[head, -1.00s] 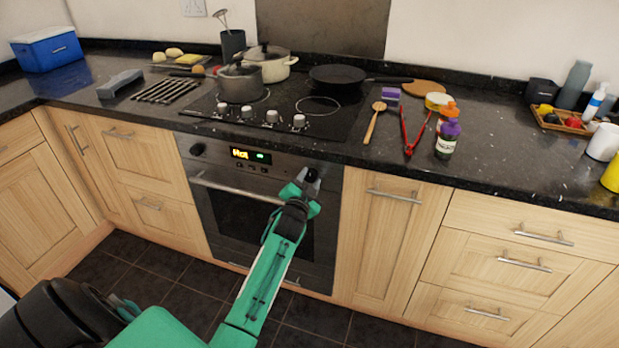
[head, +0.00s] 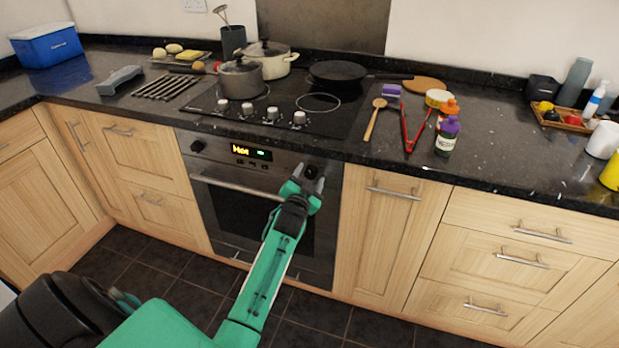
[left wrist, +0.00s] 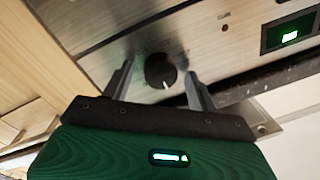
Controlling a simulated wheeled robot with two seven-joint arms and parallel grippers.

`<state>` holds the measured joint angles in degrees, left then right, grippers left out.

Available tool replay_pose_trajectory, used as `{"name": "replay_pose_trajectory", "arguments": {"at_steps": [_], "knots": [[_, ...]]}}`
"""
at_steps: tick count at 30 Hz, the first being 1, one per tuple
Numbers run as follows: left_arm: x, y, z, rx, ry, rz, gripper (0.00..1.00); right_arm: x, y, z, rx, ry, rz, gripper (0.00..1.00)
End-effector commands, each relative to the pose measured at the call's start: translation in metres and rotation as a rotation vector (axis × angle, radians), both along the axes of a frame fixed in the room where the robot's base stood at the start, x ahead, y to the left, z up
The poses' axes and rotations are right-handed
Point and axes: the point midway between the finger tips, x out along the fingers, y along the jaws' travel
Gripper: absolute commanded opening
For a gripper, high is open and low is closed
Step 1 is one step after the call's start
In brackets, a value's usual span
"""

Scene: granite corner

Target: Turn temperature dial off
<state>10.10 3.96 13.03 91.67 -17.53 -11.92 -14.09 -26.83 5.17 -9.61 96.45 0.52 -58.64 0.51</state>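The oven has a black round dial (head: 311,171) at the right end of its steel control panel (head: 222,158). In the left wrist view this dial (left wrist: 160,70) has a white pointer mark, directed toward the picture's bottom; the print around it is too small to read. My left gripper (head: 313,178) is at this dial. In the left wrist view its two fingers (left wrist: 160,87) stand apart on either side of the dial, with gaps visible. A second black knob (head: 198,147) is at the panel's left end. My right gripper is not in view.
A lit display (head: 251,152) sits between the knobs. The oven door handle (head: 235,186) runs below the panel, close to my left arm. Several hob knobs (head: 272,114) line the worktop above. Pots and a pan (head: 338,74) stand on the hob.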

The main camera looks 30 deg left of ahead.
Motion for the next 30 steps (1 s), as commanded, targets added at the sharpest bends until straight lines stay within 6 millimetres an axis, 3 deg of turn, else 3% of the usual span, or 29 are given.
{"name": "replay_pose_trajectory", "arguments": {"at_steps": [11, 30], "knots": [[-0.007, -0.003, 0.000, 0.001, -0.001, -0.001, 0.59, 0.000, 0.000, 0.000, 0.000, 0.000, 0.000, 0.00], [-0.113, -0.035, -0.003, 0.001, 0.000, 0.000, 0.59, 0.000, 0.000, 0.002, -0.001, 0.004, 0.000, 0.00]]}}
